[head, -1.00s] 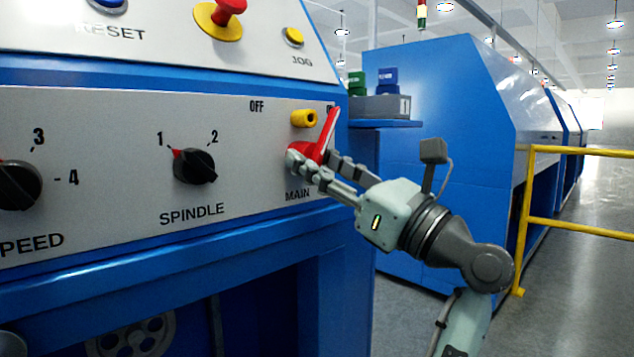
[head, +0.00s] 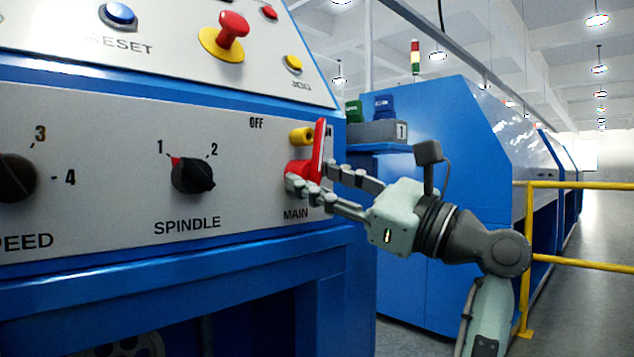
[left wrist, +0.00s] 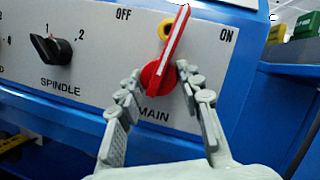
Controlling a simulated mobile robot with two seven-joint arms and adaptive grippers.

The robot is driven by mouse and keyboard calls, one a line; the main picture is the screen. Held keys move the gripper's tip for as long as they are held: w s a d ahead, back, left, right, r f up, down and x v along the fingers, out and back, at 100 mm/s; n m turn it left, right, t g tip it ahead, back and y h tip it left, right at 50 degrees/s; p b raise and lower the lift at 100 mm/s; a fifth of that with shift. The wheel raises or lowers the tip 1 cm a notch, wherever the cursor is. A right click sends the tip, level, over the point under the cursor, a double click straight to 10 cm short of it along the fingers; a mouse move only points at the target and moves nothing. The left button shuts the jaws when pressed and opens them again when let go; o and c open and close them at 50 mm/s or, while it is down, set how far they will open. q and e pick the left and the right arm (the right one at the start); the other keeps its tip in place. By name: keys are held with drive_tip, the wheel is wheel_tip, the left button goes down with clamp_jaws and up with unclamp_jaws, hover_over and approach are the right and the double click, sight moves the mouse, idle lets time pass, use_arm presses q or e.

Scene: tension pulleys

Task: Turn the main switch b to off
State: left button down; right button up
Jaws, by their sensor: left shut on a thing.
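The main switch b is a red rotary knob (head: 300,168) with a long red handle, above the MAIN label on the grey panel. It also shows in the left wrist view (left wrist: 152,78). Its handle stands nearly upright, pointing between the OFF and ON marks, a little nearer ON in the left wrist view. My left gripper (head: 310,178) is shut on the knob, one finger on each side of its base. A yellow cylindrical piece (head: 302,135) sits on the panel just above the knob, partly behind the handle. My right gripper is not in view.
The black spindle knob (head: 193,174) is left of the switch, and the speed knob (head: 14,178) is farther left. A red mushroom button (head: 232,28) is on the upper panel. A blue shelf (head: 378,147) with a grey box is close behind my gripper. A yellow railing (head: 580,185) stands right.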

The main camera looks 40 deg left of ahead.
use_arm(q)
drive_tip(key=c, duration=1)
unclamp_jaws()
drive_tip(key=v, duration=1.2)
drive_tip(key=shift+c, duration=0.2)
